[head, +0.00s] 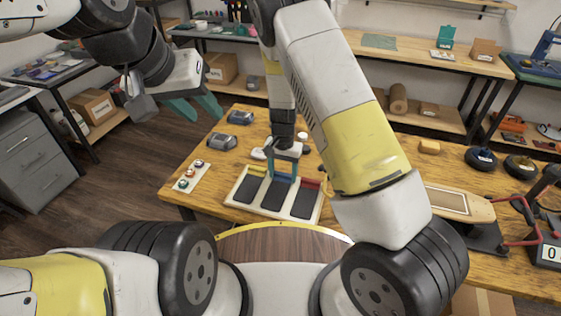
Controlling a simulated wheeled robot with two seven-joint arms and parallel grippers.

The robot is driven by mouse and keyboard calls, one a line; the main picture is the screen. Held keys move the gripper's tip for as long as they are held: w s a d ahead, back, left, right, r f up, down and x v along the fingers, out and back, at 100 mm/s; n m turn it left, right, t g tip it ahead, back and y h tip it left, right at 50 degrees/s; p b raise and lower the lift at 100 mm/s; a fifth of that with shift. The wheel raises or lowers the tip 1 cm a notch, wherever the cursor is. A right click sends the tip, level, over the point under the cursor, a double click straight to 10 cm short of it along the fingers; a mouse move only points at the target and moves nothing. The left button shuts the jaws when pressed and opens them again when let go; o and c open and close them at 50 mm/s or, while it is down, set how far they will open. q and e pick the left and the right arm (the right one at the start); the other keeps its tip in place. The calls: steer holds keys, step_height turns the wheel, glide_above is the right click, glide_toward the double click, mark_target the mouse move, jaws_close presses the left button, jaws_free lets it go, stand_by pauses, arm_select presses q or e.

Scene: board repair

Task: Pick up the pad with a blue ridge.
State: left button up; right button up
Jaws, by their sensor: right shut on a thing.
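A pale tray (229,198) on the wooden table holds three dark pads side by side. The left pad (246,190) has a yellow ridge and the right pad (305,203) a red one. The middle pad, the one with a blue ridge (275,196), lies between them. My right gripper (284,176) points down at the far end of this middle pad, shut on its ridge, which the fingers partly hide. I cannot tell whether the pad is clear of the tray. My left gripper (195,106) is open and empty, in the air left of the table.
A white strip with several round parts (188,176) lies left of the tray. Two grey blocks (222,141) sit behind it. Black round items (481,158) and a framed board (446,201) are on the right. My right arm hides part of the table.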

steer(key=shift+r, duration=0.1)
steer(key=shift+r, duration=0.55)
step_height(320, 180, up, 2)
steer(key=shift+r, duration=0.1)
steer(key=s, duration=0.5)
steer(key=s+r, duration=0.1)
steer(key=s, duration=0.3)
steer(key=s+a, duration=0.1)
steer(key=s, duration=0.4)
steer(key=shift+s+r, duration=0.2)
steer(key=shift+s, duration=0.1)
steer(key=shift+s+r, duration=0.15)
steer(key=shift+s, duration=0.45)
steer(key=shift+r, duration=1.9)
